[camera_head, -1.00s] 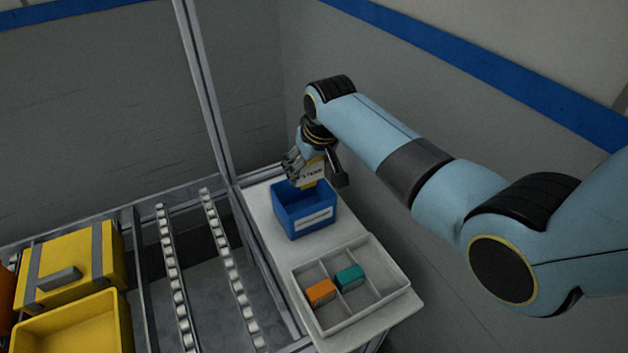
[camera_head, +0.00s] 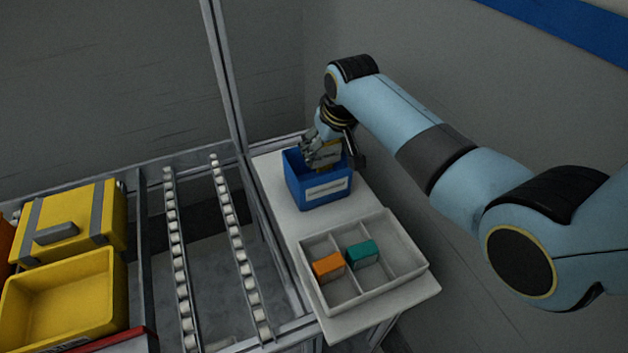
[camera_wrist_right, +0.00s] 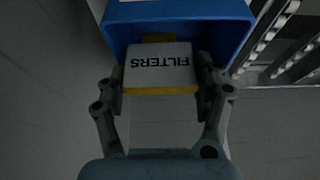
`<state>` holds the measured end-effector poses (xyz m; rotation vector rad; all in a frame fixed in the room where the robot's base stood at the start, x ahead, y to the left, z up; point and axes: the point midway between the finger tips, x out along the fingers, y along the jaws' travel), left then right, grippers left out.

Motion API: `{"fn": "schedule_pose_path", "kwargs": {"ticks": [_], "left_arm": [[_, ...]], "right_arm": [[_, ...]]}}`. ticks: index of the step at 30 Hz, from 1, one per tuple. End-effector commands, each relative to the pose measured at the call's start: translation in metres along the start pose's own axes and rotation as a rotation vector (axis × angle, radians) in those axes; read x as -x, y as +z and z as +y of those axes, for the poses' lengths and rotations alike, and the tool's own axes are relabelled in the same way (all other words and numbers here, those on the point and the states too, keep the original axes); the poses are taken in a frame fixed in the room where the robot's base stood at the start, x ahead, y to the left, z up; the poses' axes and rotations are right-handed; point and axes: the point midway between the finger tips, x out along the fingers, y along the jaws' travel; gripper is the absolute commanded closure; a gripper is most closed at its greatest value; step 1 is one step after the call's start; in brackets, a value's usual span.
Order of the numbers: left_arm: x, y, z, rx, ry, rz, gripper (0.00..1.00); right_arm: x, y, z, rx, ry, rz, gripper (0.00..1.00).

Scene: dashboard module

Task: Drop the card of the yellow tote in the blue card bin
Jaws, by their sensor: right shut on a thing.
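The blue card bin (camera_head: 318,189) stands on the white side shelf, with a white label on its front. My right gripper (camera_head: 322,153) is at the bin's opening, its fingers partly inside the rim. It is shut on a card (camera_head: 329,156) with a yellow edge. In the right wrist view the card (camera_wrist_right: 160,66) reads "FILTERS" and lies between the two fingers (camera_wrist_right: 161,88), with the blue bin (camera_wrist_right: 180,14) around its far end. An open yellow tote (camera_head: 60,305) stands at the lower left, and a closed yellow case (camera_head: 75,225) is behind it. My left gripper is out of view.
A white divided tray (camera_head: 400,265) on the shelf in front of the bin holds an orange block (camera_head: 328,266) and a teal block (camera_head: 362,254). Roller rails (camera_head: 240,255) run left of the shelf. A metal post (camera_head: 226,80) rises behind the shelf's left edge.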

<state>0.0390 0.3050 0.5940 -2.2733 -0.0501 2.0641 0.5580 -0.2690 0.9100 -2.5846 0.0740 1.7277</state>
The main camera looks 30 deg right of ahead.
Motion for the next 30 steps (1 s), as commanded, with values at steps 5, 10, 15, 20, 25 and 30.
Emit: {"fn": "schedule_pose_path", "kwargs": {"ticks": [5,10,15,20,25,30], "left_arm": [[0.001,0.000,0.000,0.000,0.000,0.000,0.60],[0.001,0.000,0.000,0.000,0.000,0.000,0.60],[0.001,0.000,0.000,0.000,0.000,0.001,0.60],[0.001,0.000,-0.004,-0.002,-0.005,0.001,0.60],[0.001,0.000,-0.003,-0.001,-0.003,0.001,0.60],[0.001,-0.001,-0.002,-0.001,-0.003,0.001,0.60]], "right_arm": [[0.001,-0.001,0.000,0.000,0.000,0.000,0.28],[0.001,-0.001,0.000,0.000,0.000,0.000,0.06],[0.001,-0.001,0.000,0.000,0.000,0.000,0.03],[0.002,-0.001,0.000,0.000,0.000,0.000,0.03],[0.019,-0.001,0.000,0.000,0.000,0.002,0.03],[0.055,-0.001,0.000,0.001,0.001,0.004,0.03]]}}
